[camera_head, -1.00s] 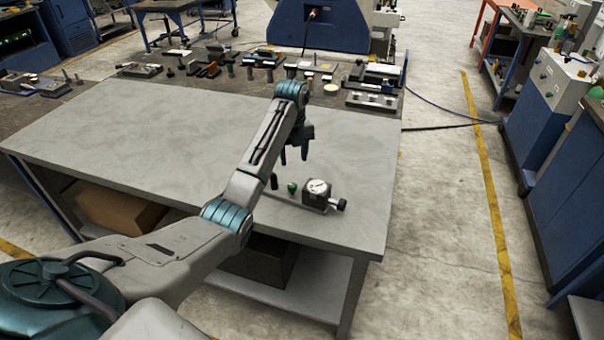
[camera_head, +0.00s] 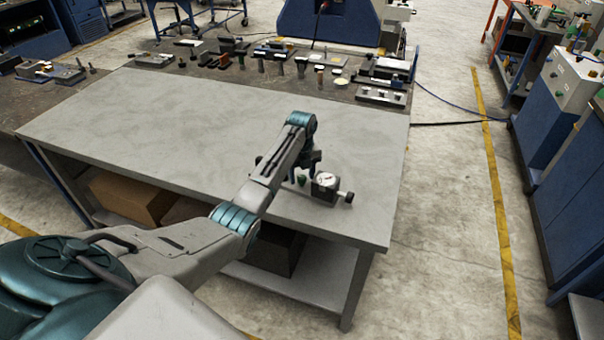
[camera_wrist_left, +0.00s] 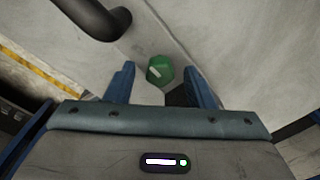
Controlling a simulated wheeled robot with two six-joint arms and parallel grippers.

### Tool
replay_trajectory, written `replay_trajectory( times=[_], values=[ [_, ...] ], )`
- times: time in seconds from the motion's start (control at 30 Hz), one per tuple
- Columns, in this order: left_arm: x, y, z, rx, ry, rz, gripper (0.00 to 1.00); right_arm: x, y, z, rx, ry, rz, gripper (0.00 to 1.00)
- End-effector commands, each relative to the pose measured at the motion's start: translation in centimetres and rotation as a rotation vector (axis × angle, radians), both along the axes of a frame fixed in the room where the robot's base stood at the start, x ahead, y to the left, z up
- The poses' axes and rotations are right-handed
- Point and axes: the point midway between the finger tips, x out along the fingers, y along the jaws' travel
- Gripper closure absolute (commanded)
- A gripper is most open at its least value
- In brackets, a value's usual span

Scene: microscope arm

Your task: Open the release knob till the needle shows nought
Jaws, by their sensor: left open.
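The device stands near the right front of the grey table. Its dark block carries a white gauge dial (camera_head: 325,180), too small for me to read the needle. Beside it on the left is a small green knob (camera_head: 302,180), which I take for the release knob. In the left wrist view the green knob (camera_wrist_left: 160,70) has a white line on top and lies between the two blue fingertips. My left gripper (camera_wrist_left: 162,84) is open, with a gap to the knob on both sides. In the head view the gripper (camera_head: 308,168) is over the device, its fingers partly hidden. My right gripper is out of view.
A dark curved handle (camera_wrist_left: 95,18) rises close to the left finger in the wrist view. A black knob (camera_head: 348,197) sticks out on the gauge's right. Several small tools stand on the dark strip (camera_head: 220,78) along the back. The table's left half (camera_head: 150,125) is clear.

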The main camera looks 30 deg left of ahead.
Motion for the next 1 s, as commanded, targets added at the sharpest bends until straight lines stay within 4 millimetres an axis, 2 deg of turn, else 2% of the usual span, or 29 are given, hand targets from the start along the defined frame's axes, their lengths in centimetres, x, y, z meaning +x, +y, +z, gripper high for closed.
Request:
replay_trajectory(
  times=[0.03, 0.13, 0.27, 0.67, 1.0],
  values=[
    [0.0, 0.0, 0.0, 0.000, 0.000, 0.000, 0.51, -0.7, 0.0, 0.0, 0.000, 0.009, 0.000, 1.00],
    [0.0, 0.0, 0.0, 0.000, 0.000, 0.000, 0.71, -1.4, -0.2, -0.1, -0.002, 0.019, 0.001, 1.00],
    [0.0, 0.0, 0.0, 0.000, 0.000, 0.000, 0.96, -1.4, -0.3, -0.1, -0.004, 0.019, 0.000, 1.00],
    [0.0, 0.0, 0.3, 0.000, 0.001, 0.068, 0.96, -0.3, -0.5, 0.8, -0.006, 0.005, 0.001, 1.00],
    [0.0, 0.0, 0.5, 0.000, 0.000, 0.327, 0.96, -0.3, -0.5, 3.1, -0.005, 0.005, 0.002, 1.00]
  ],
)
